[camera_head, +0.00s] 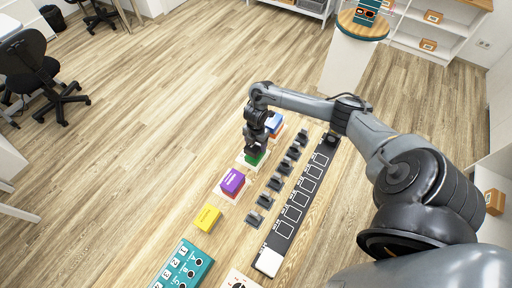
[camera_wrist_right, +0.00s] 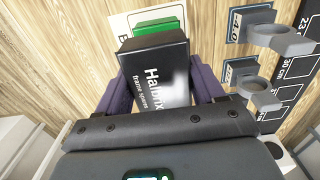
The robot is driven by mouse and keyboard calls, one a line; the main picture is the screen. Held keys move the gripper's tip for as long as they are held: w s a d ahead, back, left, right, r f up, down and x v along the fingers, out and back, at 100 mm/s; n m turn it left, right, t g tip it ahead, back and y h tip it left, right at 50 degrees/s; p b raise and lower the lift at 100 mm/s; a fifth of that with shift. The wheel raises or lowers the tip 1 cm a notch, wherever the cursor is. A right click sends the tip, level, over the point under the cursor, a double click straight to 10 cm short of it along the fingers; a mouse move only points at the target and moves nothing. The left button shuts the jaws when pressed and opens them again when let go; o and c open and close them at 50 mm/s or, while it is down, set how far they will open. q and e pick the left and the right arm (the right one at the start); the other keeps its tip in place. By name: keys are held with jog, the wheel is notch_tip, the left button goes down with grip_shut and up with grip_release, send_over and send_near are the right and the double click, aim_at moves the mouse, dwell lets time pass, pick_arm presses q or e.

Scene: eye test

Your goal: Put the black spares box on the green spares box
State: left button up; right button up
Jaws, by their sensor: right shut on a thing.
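My right gripper (camera_head: 256,146) is shut on the black spares box (camera_wrist_right: 158,75), its purple fingers on either side of it in the wrist view. White lettering shows on the box. The green spares box (camera_wrist_right: 160,27) lies just beyond the black box in the wrist view, partly hidden by it. In the head view the green box (camera_head: 253,159) shows below the gripper, on a pale card. I cannot tell whether the two boxes touch. My left gripper is not in view.
A purple box (camera_head: 232,180) and a yellow box (camera_head: 207,218) stand in the same row, with a blue box (camera_head: 274,122) behind my gripper. Grey holders (camera_head: 275,184) and a black strip with white squares (camera_head: 297,199) run alongside. A teal panel (camera_head: 182,266) is at the front.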

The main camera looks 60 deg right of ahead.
aim_at(256, 148)
jog(key=shift+f, duration=1.55)
jog(key=o, duration=1.1)
jog(key=shift+f, duration=0.1)
